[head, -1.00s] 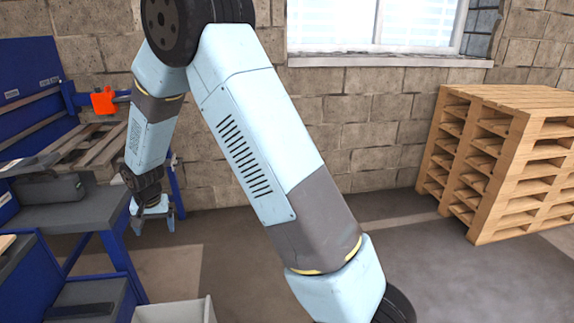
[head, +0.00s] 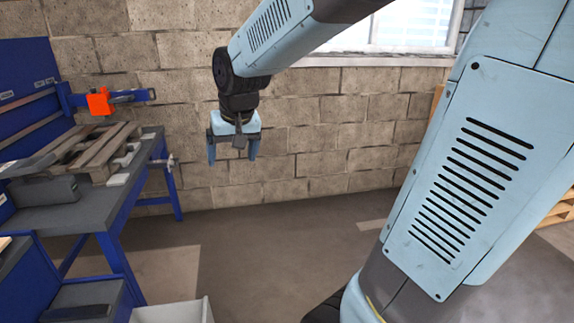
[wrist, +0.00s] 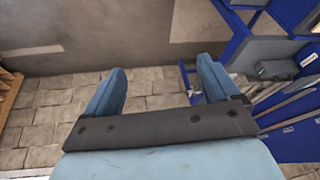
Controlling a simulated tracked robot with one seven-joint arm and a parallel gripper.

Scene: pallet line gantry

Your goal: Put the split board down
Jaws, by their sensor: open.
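My gripper (head: 231,158) hangs fingers down in front of the block wall, to the right of the blue workbench. Its two pale blue fingers are spread apart with nothing between them. The wrist view also shows my gripper (wrist: 160,82) open and empty, with wall and floor beyond it. I cannot make out a split board for certain. A worn pallet (head: 95,150) with grey-brown slats lies on the workbench (head: 80,211). A pale wooden piece (head: 5,242) shows only in part at the left edge.
A light grey bin (head: 180,312) stands on the floor at the bottom edge, its inside mostly hidden. An orange clamp-like part (head: 99,102) sits on a blue rail above the pallet. A wooden pallet stack (head: 560,220) is mostly hidden behind my arm. The floor between is clear.

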